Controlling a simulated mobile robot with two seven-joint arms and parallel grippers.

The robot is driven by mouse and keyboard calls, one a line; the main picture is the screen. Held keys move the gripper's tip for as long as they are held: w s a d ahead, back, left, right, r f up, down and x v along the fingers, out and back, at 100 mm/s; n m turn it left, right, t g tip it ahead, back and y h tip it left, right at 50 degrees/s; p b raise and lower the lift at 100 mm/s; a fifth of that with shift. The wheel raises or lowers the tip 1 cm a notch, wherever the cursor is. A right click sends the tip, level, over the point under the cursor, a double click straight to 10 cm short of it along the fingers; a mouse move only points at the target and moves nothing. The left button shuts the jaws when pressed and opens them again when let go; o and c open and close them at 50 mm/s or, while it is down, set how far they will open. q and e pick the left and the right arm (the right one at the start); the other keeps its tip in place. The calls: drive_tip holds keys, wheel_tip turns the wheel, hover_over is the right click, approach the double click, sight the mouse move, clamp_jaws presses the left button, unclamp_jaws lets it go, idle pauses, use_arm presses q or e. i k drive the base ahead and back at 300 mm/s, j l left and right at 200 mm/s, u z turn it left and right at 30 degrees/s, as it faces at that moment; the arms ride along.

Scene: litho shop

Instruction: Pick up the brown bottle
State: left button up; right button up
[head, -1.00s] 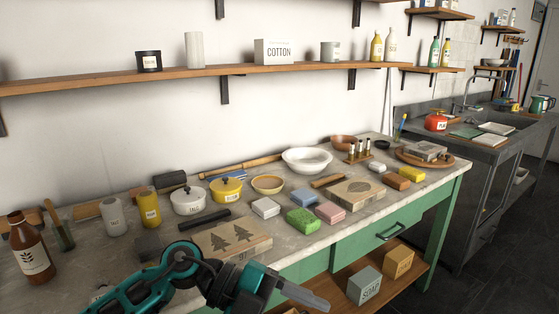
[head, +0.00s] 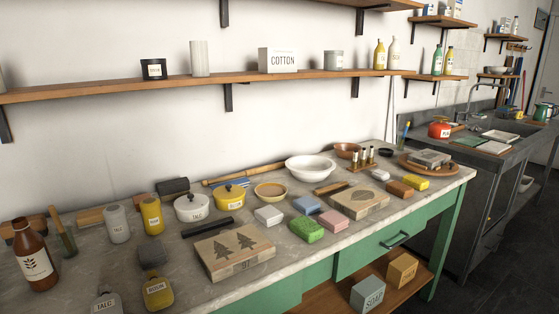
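The brown bottle (head: 35,256) stands upright on the table at the far left of the head view. It has a white label with a dark plant drawing. Nothing touches it that I can see, and its whole front is visible. Neither of my grippers is in view.
A brush with a wooden handle (head: 63,236) is close on the bottle's right, and a grey talc bottle (head: 117,224) is further right. At the front edge are another talc bottle (head: 107,300) and a yellow bottle (head: 158,291). Bare worktop (head: 85,268) lies between them and the brown bottle.

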sight(30, 250)
drive_tip(key=l+u, duration=0.1)
drive_tip(key=u, duration=1.75)
